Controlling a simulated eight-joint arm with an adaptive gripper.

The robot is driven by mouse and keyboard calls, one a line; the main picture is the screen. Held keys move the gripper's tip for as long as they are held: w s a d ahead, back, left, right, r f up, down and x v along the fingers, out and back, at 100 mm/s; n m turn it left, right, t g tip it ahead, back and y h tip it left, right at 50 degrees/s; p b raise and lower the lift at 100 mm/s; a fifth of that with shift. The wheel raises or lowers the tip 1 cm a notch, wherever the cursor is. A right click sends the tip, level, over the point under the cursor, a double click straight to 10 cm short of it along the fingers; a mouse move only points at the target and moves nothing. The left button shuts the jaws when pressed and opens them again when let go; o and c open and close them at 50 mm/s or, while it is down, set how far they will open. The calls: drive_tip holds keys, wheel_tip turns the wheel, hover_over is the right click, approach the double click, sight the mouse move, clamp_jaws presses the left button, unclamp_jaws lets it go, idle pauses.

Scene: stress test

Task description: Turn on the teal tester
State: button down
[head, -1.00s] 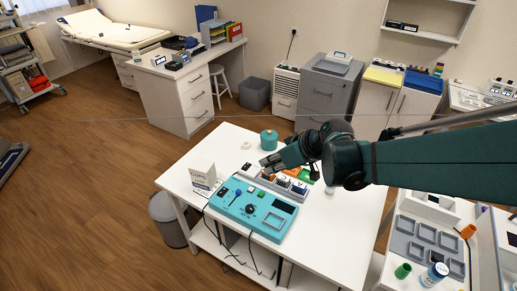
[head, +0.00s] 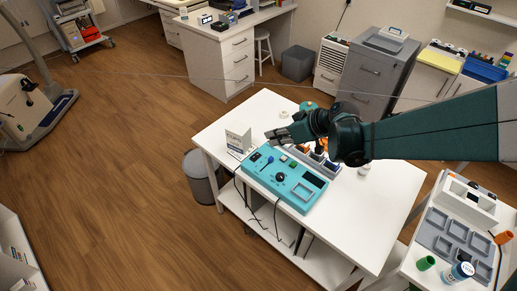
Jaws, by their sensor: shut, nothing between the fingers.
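The teal tester (head: 292,193) lies on the white table (head: 358,225) in the head view. Its top carries a black knob, a blue-topped lever, small buttons at the left end and a dark screen at the right end. Whether it is on is too small to tell. My gripper (head: 270,137) is shut and empty. In the picture it shows just above the tester's upper left edge, pointing left; its height above the table is hard to judge. My arm comes in from the right and hides part of the table's far side.
A white sign (head: 238,142) stands left of the tester. A grey tray (head: 322,163) with several small items lies behind it, and a teal pot (head: 308,108) stands farther back. Black cables hang off the front edge. A grey bin (head: 202,177) stands left of the table.

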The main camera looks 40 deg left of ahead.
drive_tip(key=shift+a+f, duration=0.1)
drive_tip(key=shift+a, duration=0.05)
drive_tip(key=b, duration=0.1)
hover_over(257, 157)
drive_tip(key=f, duration=0.6)
drive_tip(key=shift+w+f, duration=0.25)
drive_tip(key=shift+w, duration=0.05)
drive_tip(key=f, duration=0.2)
drive_tip(key=shift+s+a+f+b, duration=0.15)
drive_tip(key=shift+s+f+b, duration=0.05)
drive_tip(key=shift+f+b, duration=0.2)
drive_tip(key=shift+s+f, duration=0.1)
drive_tip(key=shift+f, duration=0.6)
